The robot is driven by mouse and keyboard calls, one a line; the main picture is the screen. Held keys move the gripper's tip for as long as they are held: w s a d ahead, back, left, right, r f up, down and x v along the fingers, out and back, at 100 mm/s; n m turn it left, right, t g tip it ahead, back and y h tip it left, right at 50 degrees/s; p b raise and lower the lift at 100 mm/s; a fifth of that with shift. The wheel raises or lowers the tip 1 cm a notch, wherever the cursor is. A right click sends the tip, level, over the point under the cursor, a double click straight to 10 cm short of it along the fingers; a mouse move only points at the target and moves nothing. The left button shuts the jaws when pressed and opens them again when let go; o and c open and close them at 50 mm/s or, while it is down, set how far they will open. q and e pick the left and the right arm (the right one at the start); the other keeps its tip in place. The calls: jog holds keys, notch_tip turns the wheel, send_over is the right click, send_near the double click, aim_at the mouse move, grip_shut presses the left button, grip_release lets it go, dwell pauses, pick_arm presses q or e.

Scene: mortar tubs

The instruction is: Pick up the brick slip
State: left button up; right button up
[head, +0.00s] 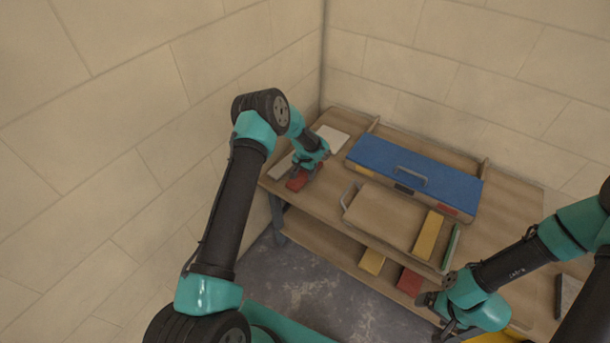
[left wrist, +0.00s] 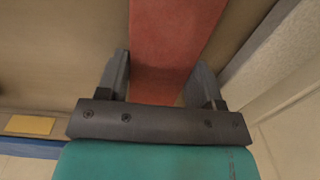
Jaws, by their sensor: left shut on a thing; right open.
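The red brick slip (head: 297,183) is at the left end of the wooden workbench. My left gripper (head: 304,175) is over it and shut on it. In the left wrist view the red brick slip (left wrist: 172,45) runs between the two fingers of my left gripper (left wrist: 162,85). Its near end is hidden behind the gripper body. I cannot tell whether it touches the bench. My right gripper (head: 436,310) is open at the front right, low in the head view and far from the slip.
A blue-lidded box (head: 420,168) with a handle stands at the back of the bench. A wooden tray (head: 390,216) is in front of it, with a yellow block (head: 428,236) at its right. A pale slab (head: 331,139) lies behind my left gripper. A lower shelf holds a red piece (head: 409,282).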

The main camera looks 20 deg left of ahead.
aim_at(305, 173)
pick_arm(q)
jog(key=c, duration=0.4)
jog(key=shift+o, duration=0.2)
jog(key=shift+r, duration=0.1)
jog(key=shift+r, duration=0.6)
notch_tip(305, 173, up, 3)
jog(key=shift+f, duration=0.2)
jog(key=s+d, duration=0.2)
jog(key=s, duration=0.2)
jog(key=s+d, duration=0.2)
jog(key=s, duration=0.3)
jog(key=s+d+r, duration=0.1)
jog(key=s+d, duration=0.2)
jog(key=s, duration=0.2)
jog(key=shift+s, duration=0.2)
